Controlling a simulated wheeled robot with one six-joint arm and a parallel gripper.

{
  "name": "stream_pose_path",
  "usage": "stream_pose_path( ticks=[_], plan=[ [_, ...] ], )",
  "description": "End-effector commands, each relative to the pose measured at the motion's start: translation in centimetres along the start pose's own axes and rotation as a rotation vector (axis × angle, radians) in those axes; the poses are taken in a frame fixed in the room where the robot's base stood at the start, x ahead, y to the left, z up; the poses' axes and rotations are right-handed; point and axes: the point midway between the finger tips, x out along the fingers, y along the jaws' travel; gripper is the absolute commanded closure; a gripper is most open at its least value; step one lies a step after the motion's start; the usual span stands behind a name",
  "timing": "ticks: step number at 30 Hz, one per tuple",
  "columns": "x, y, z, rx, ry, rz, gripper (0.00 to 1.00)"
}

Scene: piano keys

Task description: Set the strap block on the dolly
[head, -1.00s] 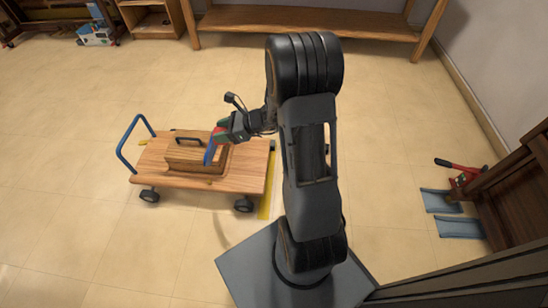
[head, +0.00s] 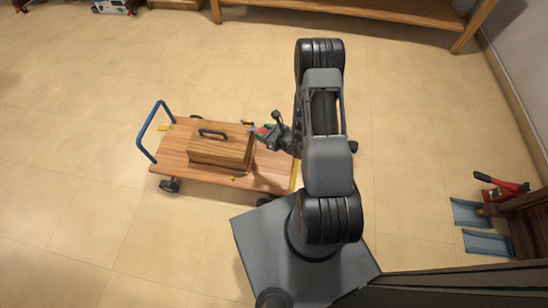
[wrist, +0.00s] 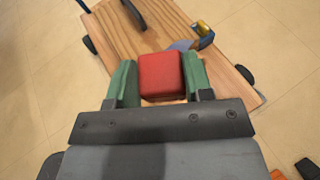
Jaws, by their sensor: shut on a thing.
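A red block (wrist: 160,76), which I take to be the strap block, sits between the green fingertips of my gripper (wrist: 158,85) in the wrist view. In the head view my gripper (head: 268,133) is shut on it, right of the wooden box, over the right end of the dolly (head: 178,145). The dolly is a wooden platform with black wheels and a blue push handle at its left; its deck (wrist: 110,38) also shows in the wrist view. Whether the block touches the deck is unclear.
A wooden box (head: 222,150) with a black handle takes up the middle of the dolly. A yellow strip (head: 294,177) lies by its right end. A red tool (head: 500,187) and blue pieces (head: 470,212) are at the right. Open floor lies left and behind.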

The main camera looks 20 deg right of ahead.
Motion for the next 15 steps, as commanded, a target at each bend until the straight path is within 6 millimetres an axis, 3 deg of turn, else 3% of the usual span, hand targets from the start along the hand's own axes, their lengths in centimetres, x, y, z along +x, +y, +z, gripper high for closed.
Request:
stream_pose_path(
  ticks=[1, 6, 9, 15],
  plan=[
    [-0.2, 0.3, -2.4, 0.028, 0.007, -0.042, 0.77],
    [-1.2, 0.7, -7.9, 0.075, 0.004, -0.169, 0.77],
    [-1.8, 1.0, -10.2, 0.093, 0.001, -0.217, 0.77],
    [-2.4, 1.0, -12.7, 0.11, -0.004, -0.269, 0.77]
  ],
)
